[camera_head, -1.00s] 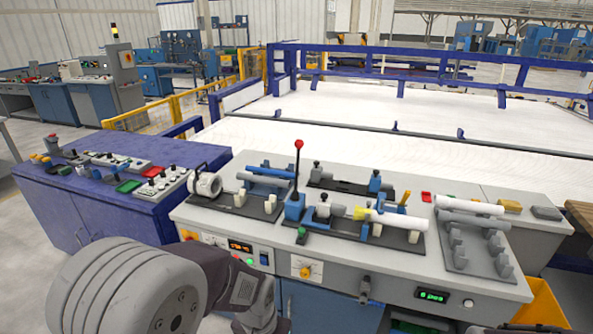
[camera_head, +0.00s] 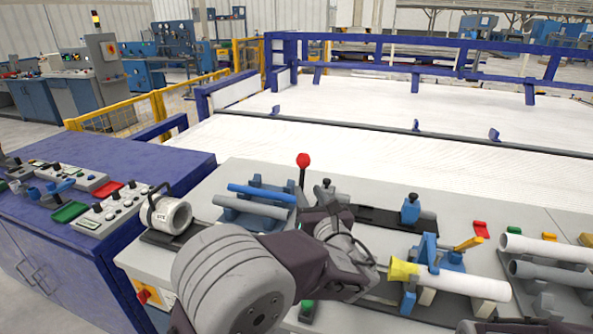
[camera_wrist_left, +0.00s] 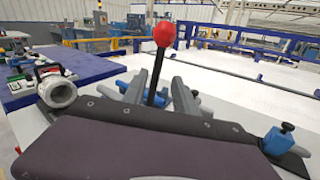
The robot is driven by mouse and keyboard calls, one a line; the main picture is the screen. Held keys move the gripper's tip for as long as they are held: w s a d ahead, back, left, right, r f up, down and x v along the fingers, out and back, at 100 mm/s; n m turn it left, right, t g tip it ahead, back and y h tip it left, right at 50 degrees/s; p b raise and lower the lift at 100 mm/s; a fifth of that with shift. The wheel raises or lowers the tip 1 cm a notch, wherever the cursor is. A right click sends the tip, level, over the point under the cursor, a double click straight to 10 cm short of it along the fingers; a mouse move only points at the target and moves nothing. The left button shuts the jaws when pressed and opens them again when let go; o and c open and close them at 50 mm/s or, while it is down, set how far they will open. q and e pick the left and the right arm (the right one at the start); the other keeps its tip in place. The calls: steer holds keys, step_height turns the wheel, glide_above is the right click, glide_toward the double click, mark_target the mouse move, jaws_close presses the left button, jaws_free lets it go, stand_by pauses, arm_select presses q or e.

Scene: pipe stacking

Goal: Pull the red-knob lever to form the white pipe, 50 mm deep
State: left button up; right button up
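The lever's red knob (camera_head: 303,160) stands up at the middle of the bench; its upright dark shaft and base are partly hidden behind my left arm. In the left wrist view the red knob (camera_wrist_left: 165,35) rises above my left gripper (camera_wrist_left: 157,90). Its two grey fingers are apart, one on each side of the shaft; I cannot tell whether either touches it. The white pipe (camera_head: 465,284) lies on blue and white supports to the right of my left arm. The yellow piece (camera_head: 402,270) is at its left end. My right gripper is not in view.
A round grey heater-like part (camera_head: 172,216) and a rack with blue and grey pipes (camera_head: 250,208) lie left of the lever. A blue clamp (camera_head: 411,209) stands behind the white pipe. More pipes (camera_head: 545,248) lie at the right. The purple console (camera_head: 100,160) is at left.

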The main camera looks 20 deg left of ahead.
mark_target(301, 180)
arm_select(q)
steer(key=shift+s+r, duration=0.5)
steer(key=shift+s, duration=0.1)
steer(key=x, duration=0.9)
steer(key=shift+f, duration=0.25)
jaws_close()
stand_by(0.4)
